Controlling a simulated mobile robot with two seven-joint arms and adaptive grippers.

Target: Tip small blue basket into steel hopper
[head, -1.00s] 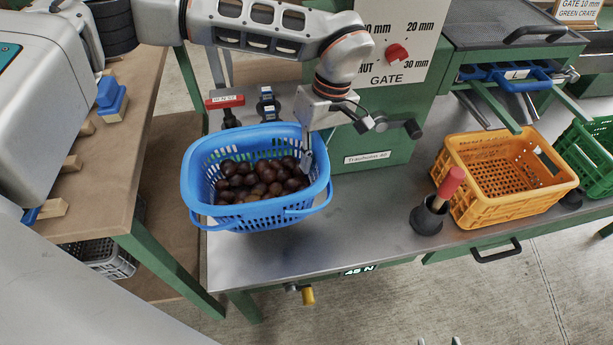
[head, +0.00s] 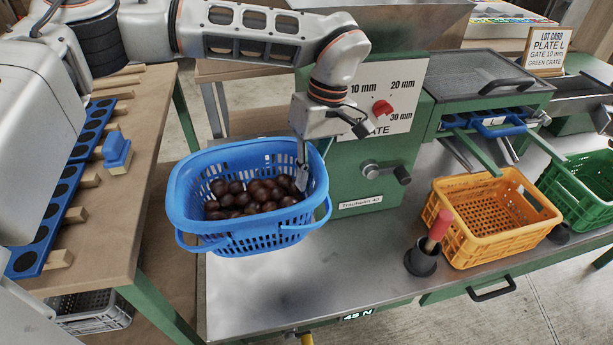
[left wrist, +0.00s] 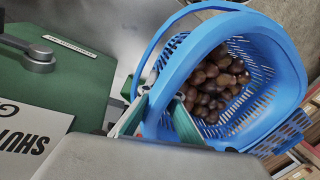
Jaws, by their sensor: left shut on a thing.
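The small blue basket (head: 250,235) holds a heap of brown chestnuts (head: 250,196) and is roughly level, above the left part of the steel worktop. My left gripper (head: 303,172) is shut on its right rim. In the left wrist view the basket (left wrist: 285,65) hangs from the fingers (left wrist: 157,112), with its chestnuts (left wrist: 212,82) inside. The steel hopper (head: 420,22) is at the top, above the green machine and behind my left arm, which hides part of it. My right gripper is out of view.
The green machine (head: 345,185) with a gate dial (head: 382,107) stands just behind the basket. An orange crate (head: 480,250), a green crate (head: 580,205) and a red-handled tool in a black cup (head: 420,262) are to the right. The worktop (head: 270,285) in front is clear.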

